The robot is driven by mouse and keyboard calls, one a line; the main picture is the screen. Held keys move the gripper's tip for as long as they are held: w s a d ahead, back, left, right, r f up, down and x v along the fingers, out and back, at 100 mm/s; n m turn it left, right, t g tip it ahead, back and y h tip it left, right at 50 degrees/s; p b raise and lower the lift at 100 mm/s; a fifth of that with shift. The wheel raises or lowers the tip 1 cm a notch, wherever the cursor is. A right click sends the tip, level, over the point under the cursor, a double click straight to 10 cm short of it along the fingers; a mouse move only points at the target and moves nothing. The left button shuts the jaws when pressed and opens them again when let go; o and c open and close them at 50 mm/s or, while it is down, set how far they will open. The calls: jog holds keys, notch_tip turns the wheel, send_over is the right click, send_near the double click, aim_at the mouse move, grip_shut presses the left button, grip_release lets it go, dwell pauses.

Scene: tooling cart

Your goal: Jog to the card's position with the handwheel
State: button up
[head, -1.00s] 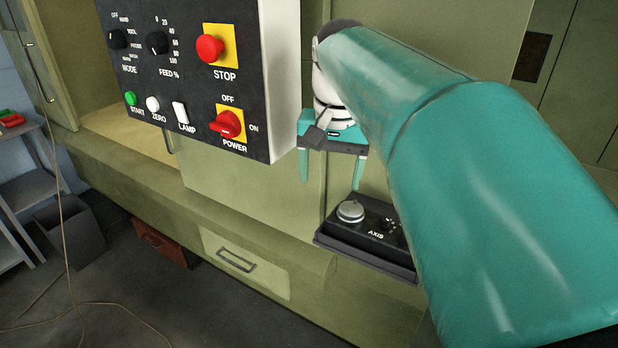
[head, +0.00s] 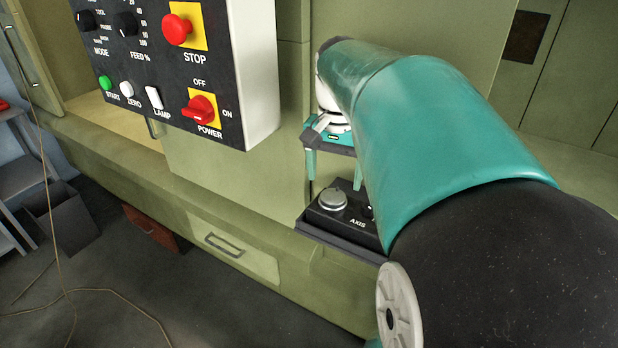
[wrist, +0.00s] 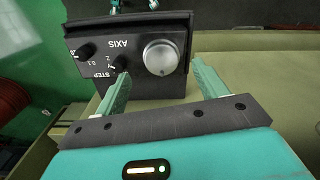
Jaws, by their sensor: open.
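The handwheel (head: 333,200) is a round silver knob on a black box (head: 310,228) marked AXIS, standing on the machine's ledge. In the wrist view the handwheel (wrist: 160,57) is at the upper middle, with the axis selector (wrist: 121,63) and the STEP knob (wrist: 87,51) to its left. My gripper (head: 334,182) is open and empty, its teal fingers pointing down just above the handwheel. In the wrist view my gripper (wrist: 158,70) has one fingertip to either side of the wheel. I cannot tell contact. My arm hides the box's right part in the head view. No card is recognizable.
A control panel (head: 170,100) with a red STOP button (head: 177,30), a red POWER switch (head: 199,109) and smaller buttons juts out left of my gripper. A drawer handle (head: 223,245) is below the ledge. A cable (head: 45,170) hangs at the far left.

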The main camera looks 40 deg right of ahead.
aim_at(334, 196)
notch_tip(334, 196, down, 5)
jog(key=shift+w+f, duration=0.1)
jog(key=shift+c, duration=0.4)
jog(key=c, duration=0.9)
jog(key=shift+n, duration=0.3)
jog(key=shift+d+n, duration=0.1)
jog(key=shift+n, duration=3.1)
